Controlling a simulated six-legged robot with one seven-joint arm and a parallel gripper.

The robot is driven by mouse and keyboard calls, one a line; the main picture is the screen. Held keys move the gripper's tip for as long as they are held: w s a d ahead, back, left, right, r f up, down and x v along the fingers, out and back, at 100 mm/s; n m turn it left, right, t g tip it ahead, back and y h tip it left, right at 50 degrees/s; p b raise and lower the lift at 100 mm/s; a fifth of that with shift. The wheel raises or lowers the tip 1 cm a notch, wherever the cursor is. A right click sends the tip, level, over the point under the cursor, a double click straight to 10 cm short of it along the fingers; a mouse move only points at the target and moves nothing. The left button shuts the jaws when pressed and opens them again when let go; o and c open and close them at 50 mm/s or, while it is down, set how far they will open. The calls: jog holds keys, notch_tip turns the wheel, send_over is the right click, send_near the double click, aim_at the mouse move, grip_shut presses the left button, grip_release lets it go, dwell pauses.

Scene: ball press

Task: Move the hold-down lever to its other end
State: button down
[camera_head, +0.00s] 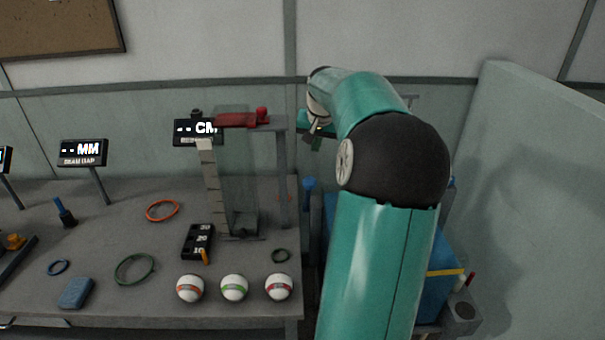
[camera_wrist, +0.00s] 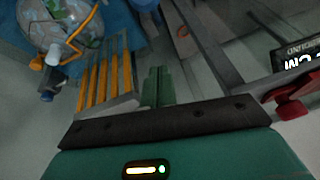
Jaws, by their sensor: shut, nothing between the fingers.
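A red lever (camera_head: 240,119) with a red knob lies across the top of the clear-walled press (camera_head: 238,185) on the bench. It appears to be the hold-down lever. Red parts by the press also show at the right edge of the wrist view (camera_wrist: 290,107). My gripper (camera_head: 316,135) is up to the right of the press top, apart from the lever and partly hidden by my arm. In the wrist view, its green fingers (camera_wrist: 157,88) are together with nothing between them.
Three striped balls (camera_head: 234,288) lie at the bench's front edge. A display reading CM (camera_head: 198,131) stands behind the press. A blue-topped post (camera_head: 308,185) is right of it. In the wrist view, yellow bars (camera_wrist: 105,83) and a round vessel (camera_wrist: 60,30) lie beyond my fingers.

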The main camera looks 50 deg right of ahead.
aim_at(311, 179)
jog(key=f, duration=1)
jog(key=shift+w+a+f, duration=0.3)
jog(key=shift+w+a, duration=0.05)
jog(key=shift+w, duration=0.05)
jog(key=shift+f, duration=0.3)
jog(key=shift+a, duration=0.2)
jog(key=shift+s+f, duration=0.1)
